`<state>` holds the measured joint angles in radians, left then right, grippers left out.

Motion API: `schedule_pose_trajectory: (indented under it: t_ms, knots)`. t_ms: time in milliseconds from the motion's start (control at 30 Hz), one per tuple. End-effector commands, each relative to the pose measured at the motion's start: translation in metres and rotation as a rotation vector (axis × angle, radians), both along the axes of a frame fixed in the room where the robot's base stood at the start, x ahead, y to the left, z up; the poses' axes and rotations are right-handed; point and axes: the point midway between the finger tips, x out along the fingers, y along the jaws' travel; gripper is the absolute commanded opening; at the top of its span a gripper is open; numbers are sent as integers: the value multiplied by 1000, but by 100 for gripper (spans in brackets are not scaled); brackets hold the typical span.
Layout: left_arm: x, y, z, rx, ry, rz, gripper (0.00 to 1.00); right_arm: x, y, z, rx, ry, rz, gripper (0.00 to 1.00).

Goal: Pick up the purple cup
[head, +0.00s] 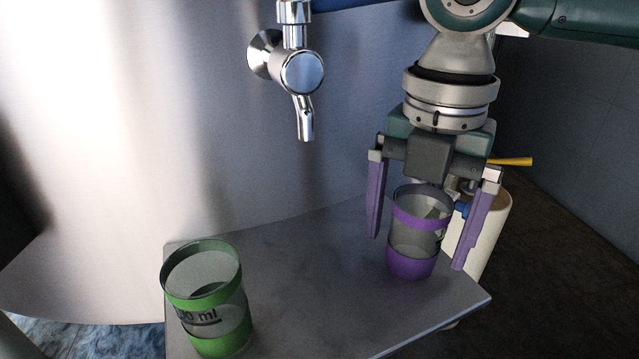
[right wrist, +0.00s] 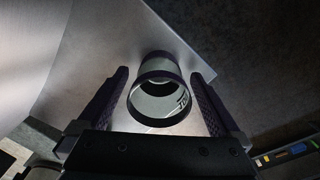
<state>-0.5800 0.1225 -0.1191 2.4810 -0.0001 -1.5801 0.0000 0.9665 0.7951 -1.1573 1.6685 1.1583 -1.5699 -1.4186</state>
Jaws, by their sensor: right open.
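The purple cup (head: 412,262) stands upright on the grey shelf (head: 330,285), near its right end. It is clear with purple bands at rim and base. My right gripper (head: 418,253) is open above and around it, with one purple finger on each side of the cup and visible gaps. In the right wrist view the cup (right wrist: 158,100) lies between the two open fingers (right wrist: 160,98), its mouth facing the camera. The left gripper is not in view.
A green-banded cup (head: 208,300) marked in ml stands at the shelf's front left. A metal tap (head: 302,75) projects from the shiny tank (head: 130,120) above the shelf. A cream cylindrical container (head: 487,235) stands behind the right finger. The shelf's middle is clear.

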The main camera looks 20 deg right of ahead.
Motion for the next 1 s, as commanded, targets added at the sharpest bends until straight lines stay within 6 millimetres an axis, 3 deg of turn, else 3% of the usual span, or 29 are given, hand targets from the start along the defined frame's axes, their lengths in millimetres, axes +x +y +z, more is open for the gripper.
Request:
schedule_pose_trajectory:
  t_ms: [67, 833, 1000]
  knots:
    - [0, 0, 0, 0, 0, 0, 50, 0, 0, 0, 0, 0, 0, 100]
    - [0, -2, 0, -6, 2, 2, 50, 0, 0, 1, 1, -1, 0, 13]
    - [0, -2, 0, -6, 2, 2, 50, 0, 0, 1, 1, -1, 0, 11]
